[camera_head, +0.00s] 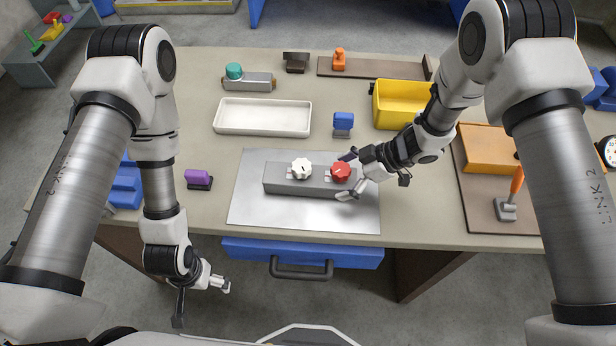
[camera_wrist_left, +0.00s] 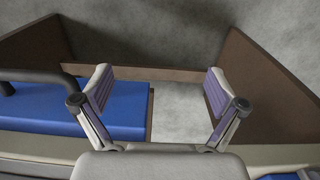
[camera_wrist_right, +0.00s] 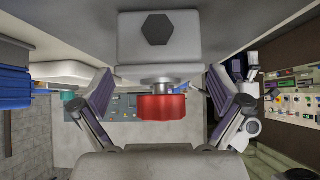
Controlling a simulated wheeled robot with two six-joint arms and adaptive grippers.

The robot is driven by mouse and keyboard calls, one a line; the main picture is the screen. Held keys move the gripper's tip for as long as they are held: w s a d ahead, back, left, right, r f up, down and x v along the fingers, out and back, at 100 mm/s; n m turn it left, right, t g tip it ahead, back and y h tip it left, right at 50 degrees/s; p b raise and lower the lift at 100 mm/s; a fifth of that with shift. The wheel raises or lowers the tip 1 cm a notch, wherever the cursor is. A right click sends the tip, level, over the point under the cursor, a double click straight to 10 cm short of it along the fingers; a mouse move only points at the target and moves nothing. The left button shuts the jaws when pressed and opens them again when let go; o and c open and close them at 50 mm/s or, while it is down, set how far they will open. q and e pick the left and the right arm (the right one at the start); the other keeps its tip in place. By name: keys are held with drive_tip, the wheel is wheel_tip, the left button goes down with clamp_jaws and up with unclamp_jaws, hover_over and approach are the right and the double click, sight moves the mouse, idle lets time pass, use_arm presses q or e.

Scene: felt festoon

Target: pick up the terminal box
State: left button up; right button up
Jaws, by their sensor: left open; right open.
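A long grey box (camera_head: 282,182), which I take to be the terminal box, lies on a metal plate (camera_head: 262,216) on the bench. A white knob (camera_head: 302,168) and a red knob (camera_head: 341,173) sit on it. My right gripper (camera_head: 347,176) is open at the box's right end, its fingers on either side of the red knob. In the right wrist view the red knob (camera_wrist_right: 162,107) shows between the fingers with gaps on both sides, below the box's end face (camera_wrist_right: 140,30) with a black hexagon. My left gripper (camera_head: 203,302) is open and empty, low beyond the bench's front edge.
A white tray (camera_head: 263,132) and a blue-topped piece (camera_head: 343,122) stand behind the plate. A purple-topped piece (camera_head: 199,178) is to its left. A yellow bin (camera_head: 400,92) is at the back right. A blue drawer (camera_head: 245,250) with a handle is under the front edge.

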drive_tip(key=x, duration=0.2)
drive_tip(key=shift+a+f, duration=0.35)
use_arm(q)
drive_tip(key=shift+r, duration=0.6)
use_arm(e)
drive_tip(key=c, duration=1.4)
drive_tip(key=shift+c, duration=0.2)
use_arm(q)
drive_tip(key=shift+r+p, duration=0.1)
drive_tip(key=shift+p, duration=0.2)
use_arm(e)
wheel_tip(320, 180, up, 4)
drive_tip(key=p, duration=0.3)
use_arm(q)
wheel_tip(320, 180, up, 7)
drive_tip(key=p, duration=0.3)
drive_tip(key=shift+p, duration=0.4)
use_arm(e)
drive_tip(key=s+r, duration=0.1)
drive_tip(key=s, duration=1.5)
drive_tip(key=shift+a, duration=0.35)
